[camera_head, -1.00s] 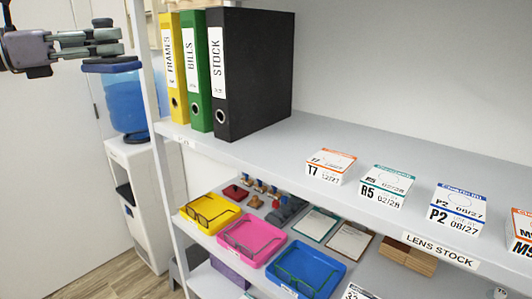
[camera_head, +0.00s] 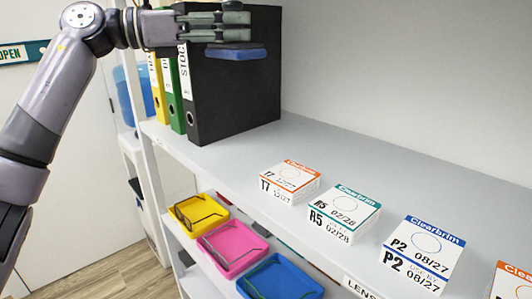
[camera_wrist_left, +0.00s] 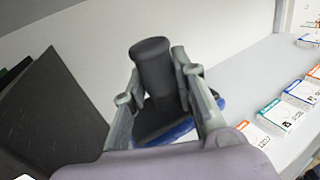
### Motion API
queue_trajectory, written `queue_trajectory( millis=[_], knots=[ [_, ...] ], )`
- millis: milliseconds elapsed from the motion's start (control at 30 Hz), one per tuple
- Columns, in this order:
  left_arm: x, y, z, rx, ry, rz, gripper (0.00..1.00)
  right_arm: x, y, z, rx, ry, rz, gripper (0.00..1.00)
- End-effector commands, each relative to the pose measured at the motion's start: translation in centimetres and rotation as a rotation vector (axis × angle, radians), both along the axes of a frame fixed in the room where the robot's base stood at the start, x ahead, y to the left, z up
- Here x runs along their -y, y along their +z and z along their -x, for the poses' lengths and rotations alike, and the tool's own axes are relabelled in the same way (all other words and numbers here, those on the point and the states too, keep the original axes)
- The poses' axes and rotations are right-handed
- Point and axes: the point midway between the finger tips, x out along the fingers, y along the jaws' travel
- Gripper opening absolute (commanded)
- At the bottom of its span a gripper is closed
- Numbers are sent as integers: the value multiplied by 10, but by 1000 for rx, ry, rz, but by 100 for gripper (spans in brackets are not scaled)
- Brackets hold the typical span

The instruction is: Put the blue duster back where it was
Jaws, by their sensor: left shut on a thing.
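My left gripper (camera_head: 243,26) is shut on the blue duster (camera_head: 237,54), held up in front of the upper part of the black STOCK binder. In the head view its blue block hangs level below the fingers, clear of the shelf. In the left wrist view the duster's black upright handle (camera_wrist_left: 154,68) stands between the two fingers, with its blue base (camera_wrist_left: 172,135) below. The fingers hide part of the handle in the head view. My right gripper is not in view.
Upright binders, yellow (camera_head: 157,85), green (camera_head: 173,95) and black (camera_head: 235,100), stand at the shelf's left end. Several lens boxes, including T7 (camera_head: 290,180), line the front edge. The shelf (camera_head: 300,140) is bare between them. Coloured trays (camera_head: 233,248) sit below.

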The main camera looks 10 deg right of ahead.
Motion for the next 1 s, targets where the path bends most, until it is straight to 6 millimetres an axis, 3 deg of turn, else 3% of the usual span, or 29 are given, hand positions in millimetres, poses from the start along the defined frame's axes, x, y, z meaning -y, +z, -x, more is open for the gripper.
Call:
queue_trajectory(
  millis=[167,400,600,800,1000],
  knots=[
    [-3,-32,-1,-4,3,0,0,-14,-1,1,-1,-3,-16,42],
    [-3,-96,-1,-7,2,1,0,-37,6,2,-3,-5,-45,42],
    [-4,-141,0,-5,2,2,0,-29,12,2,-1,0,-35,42],
    [-4,-160,0,-2,3,2,0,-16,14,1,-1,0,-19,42],
    [-4,-181,0,-4,3,2,0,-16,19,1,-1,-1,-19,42]
  ],
)
